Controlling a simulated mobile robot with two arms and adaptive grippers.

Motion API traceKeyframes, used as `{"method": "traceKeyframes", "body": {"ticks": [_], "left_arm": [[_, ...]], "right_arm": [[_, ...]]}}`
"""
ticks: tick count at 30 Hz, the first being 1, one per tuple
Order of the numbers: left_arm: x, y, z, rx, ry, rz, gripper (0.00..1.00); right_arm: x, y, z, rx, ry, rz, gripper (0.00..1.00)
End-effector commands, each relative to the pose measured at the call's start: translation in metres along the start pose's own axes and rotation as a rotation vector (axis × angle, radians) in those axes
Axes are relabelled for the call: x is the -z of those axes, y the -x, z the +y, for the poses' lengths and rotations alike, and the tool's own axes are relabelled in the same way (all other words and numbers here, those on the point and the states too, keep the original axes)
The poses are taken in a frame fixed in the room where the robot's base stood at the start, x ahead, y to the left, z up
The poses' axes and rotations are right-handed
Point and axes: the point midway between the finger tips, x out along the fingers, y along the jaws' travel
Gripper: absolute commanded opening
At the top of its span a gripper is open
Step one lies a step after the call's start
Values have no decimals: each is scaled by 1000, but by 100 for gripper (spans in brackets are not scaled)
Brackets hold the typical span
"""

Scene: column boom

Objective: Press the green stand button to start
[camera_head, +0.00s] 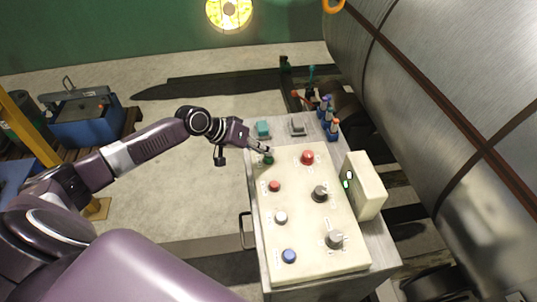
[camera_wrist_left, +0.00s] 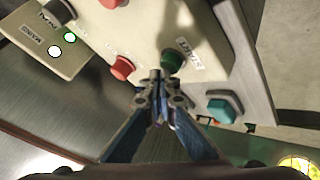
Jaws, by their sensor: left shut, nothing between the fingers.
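The green button (camera_head: 268,160) sits at the far left corner of the cream control panel (camera_head: 300,220). It also shows in the left wrist view (camera_wrist_left: 172,60), with a small label beside it. My left gripper (camera_head: 266,150) is shut and empty, its tips over the far left corner of the panel, close to the green button. In the left wrist view the closed fingertips (camera_wrist_left: 157,76) appear just beside the button; I cannot tell whether they touch it. My right gripper is not in view.
The panel carries red buttons (camera_head: 307,158), a white button (camera_head: 280,217), a blue button (camera_head: 289,256) and dark knobs (camera_head: 320,193). A box with green lights (camera_head: 365,185) stands at its right. A teal block (camera_head: 263,129) lies behind. A large metal cylinder (camera_head: 450,110) fills the right.

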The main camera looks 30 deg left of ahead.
Motion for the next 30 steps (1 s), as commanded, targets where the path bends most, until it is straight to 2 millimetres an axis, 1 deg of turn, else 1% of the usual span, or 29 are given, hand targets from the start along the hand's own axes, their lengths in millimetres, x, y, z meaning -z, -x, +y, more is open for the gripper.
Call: {"method": "traceKeyframes", "body": {"ticks": [1, 4, 13, 17, 30], "left_arm": [[3, 5, 4, 0, 0, 0, 0], [5, 8, 6, 0, 0, 0, 0], [6, 7, 6, -1, 0, 1, 0], [8, 10, 7, -1, 0, 2, 0], [29, 40, 29, -1, 0, 1, 0]], "right_arm": [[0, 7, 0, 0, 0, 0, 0], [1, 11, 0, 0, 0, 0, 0], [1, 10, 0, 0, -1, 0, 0], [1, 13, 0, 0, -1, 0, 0], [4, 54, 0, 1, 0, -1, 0]]}}
